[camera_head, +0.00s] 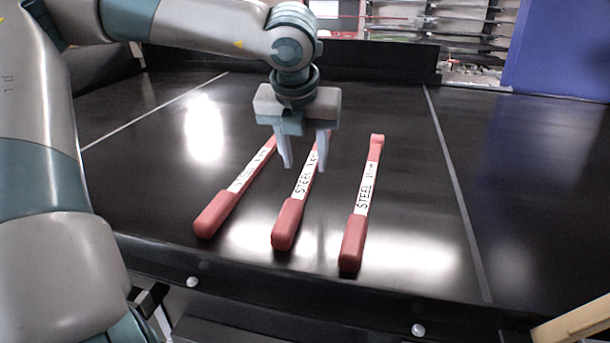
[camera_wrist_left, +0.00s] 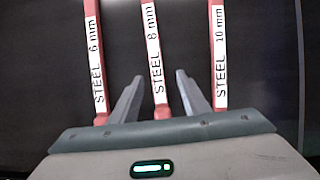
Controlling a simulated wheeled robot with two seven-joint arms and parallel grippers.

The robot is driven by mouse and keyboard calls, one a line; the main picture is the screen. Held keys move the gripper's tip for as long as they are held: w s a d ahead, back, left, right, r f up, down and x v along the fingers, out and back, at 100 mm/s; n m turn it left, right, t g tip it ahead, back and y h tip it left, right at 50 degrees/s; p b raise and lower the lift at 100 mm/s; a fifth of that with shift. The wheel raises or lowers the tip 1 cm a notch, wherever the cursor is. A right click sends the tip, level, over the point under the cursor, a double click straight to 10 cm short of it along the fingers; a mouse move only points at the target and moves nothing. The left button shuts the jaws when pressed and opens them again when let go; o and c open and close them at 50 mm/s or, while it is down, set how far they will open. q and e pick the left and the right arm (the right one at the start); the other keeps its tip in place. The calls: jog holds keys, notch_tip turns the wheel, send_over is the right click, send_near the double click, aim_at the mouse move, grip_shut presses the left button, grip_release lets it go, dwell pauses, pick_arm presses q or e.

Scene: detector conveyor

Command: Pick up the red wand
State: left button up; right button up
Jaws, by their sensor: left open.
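Three red wands with white labels lie side by side on the black belt. In the head view they are the left wand (camera_head: 216,214), the middle wand (camera_head: 288,224) and the right wand (camera_head: 353,242). In the left wrist view the labels read STEEL 6 mm (camera_wrist_left: 94,55), STEEL 8 mm (camera_wrist_left: 153,50) and STEEL 10 mm (camera_wrist_left: 220,60), left to right. My left gripper (camera_head: 304,164) is open and empty above the middle wand. In the wrist view its fingers (camera_wrist_left: 158,88) show to either side of the 8 mm wand. The gripper hides part of the middle wand.
The black conveyor belt (camera_head: 410,215) has a pale line (camera_head: 455,190) on each side and clear room right of the wands. A dark raised wall (camera_head: 400,62) runs along the back. A blue panel (camera_head: 560,50) stands at the back right.

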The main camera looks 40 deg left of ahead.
aim_at(305, 180)
pick_arm(q)
jog(key=shift+w+a+f, duration=0.1)
jog(key=shift+w+f, duration=0.05)
jog(key=shift+f, duration=0.2)
jog(key=shift+w+a+f+p, duration=0.15)
jog(key=shift+a+f+p, duration=0.15)
jog(key=shift+f+p, duration=0.4)
jog(key=shift+a+p+x, duration=0.25)
jog(key=shift+p+x, duration=0.7)
jog(key=shift+x, duration=0.25)
jog(key=shift+w+a+f, duration=0.1)
jog(key=shift+w+f, duration=0.15)
jog(key=shift+f, duration=0.25)
grip_shut()
